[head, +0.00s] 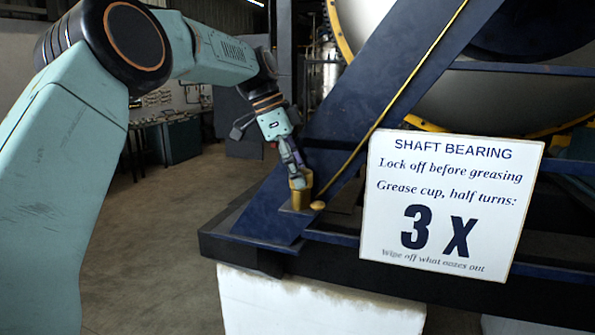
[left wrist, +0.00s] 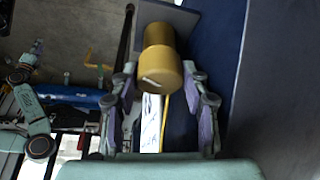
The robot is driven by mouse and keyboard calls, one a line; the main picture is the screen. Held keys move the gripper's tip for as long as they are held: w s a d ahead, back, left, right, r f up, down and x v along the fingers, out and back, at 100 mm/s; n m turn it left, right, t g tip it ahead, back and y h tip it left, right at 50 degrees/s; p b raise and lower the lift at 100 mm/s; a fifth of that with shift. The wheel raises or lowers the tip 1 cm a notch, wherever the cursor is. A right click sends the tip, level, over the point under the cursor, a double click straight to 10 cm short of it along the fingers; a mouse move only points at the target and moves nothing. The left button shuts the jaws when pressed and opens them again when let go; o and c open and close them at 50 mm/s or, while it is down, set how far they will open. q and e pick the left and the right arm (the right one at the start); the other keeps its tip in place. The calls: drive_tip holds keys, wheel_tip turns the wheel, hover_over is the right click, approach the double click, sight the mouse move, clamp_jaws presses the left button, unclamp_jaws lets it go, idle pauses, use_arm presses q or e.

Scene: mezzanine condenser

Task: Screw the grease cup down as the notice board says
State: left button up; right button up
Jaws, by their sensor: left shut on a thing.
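The grease cup (head: 301,186) is a small brass cylinder standing on a plate at the foot of the dark blue slanted beam. In the left wrist view the cup (left wrist: 161,76) shows its round end with a pale line mark. My left gripper (head: 294,171) is shut on the cup, its two fingers on either side of it. The notice board (head: 451,201) is white and reads "SHAFT BEARING", "Lock off before greasing", "Grease cup, half turns: 3 X" and "Wipe off what oozes out".
The blue slanted beam (head: 345,100) rises right behind the cup, with a thin yellow line along it ending in a brass knob (head: 318,205). A white block (head: 310,303) supports the dark frame. Open floor (head: 165,230) lies to the left.

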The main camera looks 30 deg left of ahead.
use_arm(q)
drive_tip(key=shift+f, duration=0.1)
drive_tip(key=o, duration=1.2)
drive_tip(key=shift+d, duration=0.1)
drive_tip(key=shift+c, duration=0.2)
drive_tip(key=shift+s, duration=0.1)
drive_tip(key=shift+r, duration=0.2)
drive_tip(key=v, duration=0.8)
